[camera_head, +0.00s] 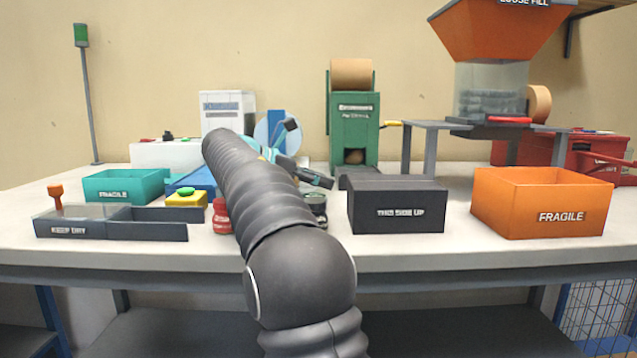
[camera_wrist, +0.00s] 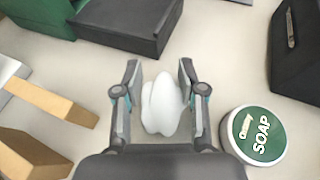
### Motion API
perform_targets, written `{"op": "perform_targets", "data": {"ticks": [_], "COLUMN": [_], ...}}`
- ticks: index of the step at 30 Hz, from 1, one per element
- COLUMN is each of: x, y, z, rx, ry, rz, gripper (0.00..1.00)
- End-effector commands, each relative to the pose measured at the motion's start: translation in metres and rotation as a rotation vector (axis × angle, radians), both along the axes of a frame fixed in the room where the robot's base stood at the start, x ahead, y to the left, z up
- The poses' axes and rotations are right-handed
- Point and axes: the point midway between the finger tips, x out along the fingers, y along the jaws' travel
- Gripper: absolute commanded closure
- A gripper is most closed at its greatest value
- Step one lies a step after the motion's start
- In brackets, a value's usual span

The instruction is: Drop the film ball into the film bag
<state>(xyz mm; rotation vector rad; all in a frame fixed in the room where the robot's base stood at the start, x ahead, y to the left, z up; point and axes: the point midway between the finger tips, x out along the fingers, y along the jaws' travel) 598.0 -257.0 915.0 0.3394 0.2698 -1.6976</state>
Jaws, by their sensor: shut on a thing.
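The white, lumpy film ball (camera_wrist: 162,104) is between the two fingers of my gripper (camera_wrist: 160,88) in the wrist view. The fingers are shut on it from both sides, over the pale tabletop. In the head view my gripper (camera_head: 318,179) is above the middle of the table, partly behind my arm, and the film ball cannot be made out there. I cannot pick out the film bag in either view.
A soap tin (camera_wrist: 258,136) stands close to the right of my gripper. A black box (camera_head: 395,206) and an orange box (camera_head: 541,203) are to the right. A green paper dispenser (camera_head: 354,125) stands behind. Tan pieces (camera_wrist: 50,102) lie at the left in the wrist view.

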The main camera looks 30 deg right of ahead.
Motion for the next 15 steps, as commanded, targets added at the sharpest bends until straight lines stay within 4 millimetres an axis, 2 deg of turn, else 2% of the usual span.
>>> {"op": "perform_targets", "data": {"ticks": [4,5,7,8,15], "x": [-0.0001,-0.0001,0.0,0.0,0.0], "y": [0.0,0.0,-0.0001,-0.0001,-0.0001], "z": [-0.001,-0.001,-0.0009,-0.0009,-0.0009], "rx": [0.0,0.0,0.0,0.0,0.0], "ry": [0.001,0.0,0.0,0.0,0.0], "rz": [0.0,0.0,0.0,0.0,0.0], "gripper": [0.72,0.55,0.37,0.35,0.35]}}
